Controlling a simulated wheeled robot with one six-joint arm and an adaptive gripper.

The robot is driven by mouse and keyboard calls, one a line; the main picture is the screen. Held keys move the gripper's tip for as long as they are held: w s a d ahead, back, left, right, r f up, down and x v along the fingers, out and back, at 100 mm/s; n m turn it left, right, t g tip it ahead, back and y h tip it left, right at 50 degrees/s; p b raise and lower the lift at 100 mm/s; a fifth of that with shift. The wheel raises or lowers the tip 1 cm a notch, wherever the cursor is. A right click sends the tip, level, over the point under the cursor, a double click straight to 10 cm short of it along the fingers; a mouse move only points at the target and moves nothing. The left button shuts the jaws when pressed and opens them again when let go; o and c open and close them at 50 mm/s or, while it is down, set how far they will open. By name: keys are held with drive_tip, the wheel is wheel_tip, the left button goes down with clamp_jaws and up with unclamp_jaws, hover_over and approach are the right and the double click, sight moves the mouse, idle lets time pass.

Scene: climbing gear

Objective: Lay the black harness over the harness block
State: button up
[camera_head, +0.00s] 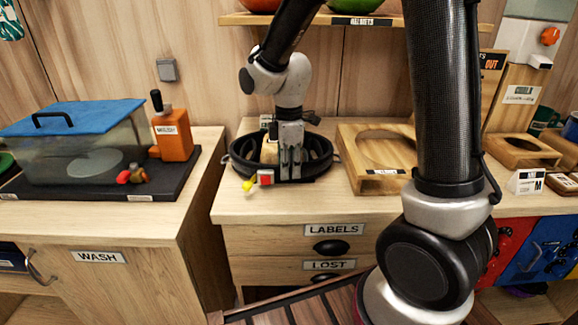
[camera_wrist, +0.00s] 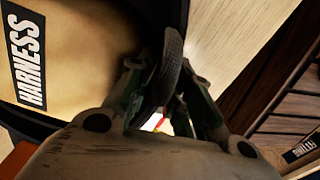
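The black harness (camera_head: 240,163) is a thick dark ring low over the counter in the head view. It surrounds the tan harness block (camera_head: 270,151), which is partly hidden by my gripper. In the wrist view the block (camera_wrist: 85,55), labelled HARNESS, fills the upper left, with dark harness loop along its edges. My gripper (camera_head: 291,172) points down at the ring's near side. In the wrist view, a black strap of the harness (camera_wrist: 172,62) runs between the fingers, which appear closed on it. Whether the ring rests fully on the counter is hidden.
A wooden tray with a round recess (camera_head: 350,165) stands close on the right. A red tag (camera_head: 265,178) and yellow piece (camera_head: 249,185) lie at the ring's front. The wash tank (camera_head: 80,145) is on a separate counter left, across a gap. A shelf (camera_head: 240,19) hangs above.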

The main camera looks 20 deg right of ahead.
wheel_tip(320, 180, up, 12)
drive_tip(key=s+d+r+m+t, duration=0.2)
drive_tip(key=s+d+m, duration=0.5)
drive_tip(key=s+m, duration=0.1)
drive_tip(key=s+d+r+m+t, duration=0.2)
drive_tip(key=s+d+m, duration=0.6)
drive_tip(key=s, duration=0.3)
drive_tip(key=shift+r+t, duration=0.2)
drive_tip(key=shift+t, duration=0.1)
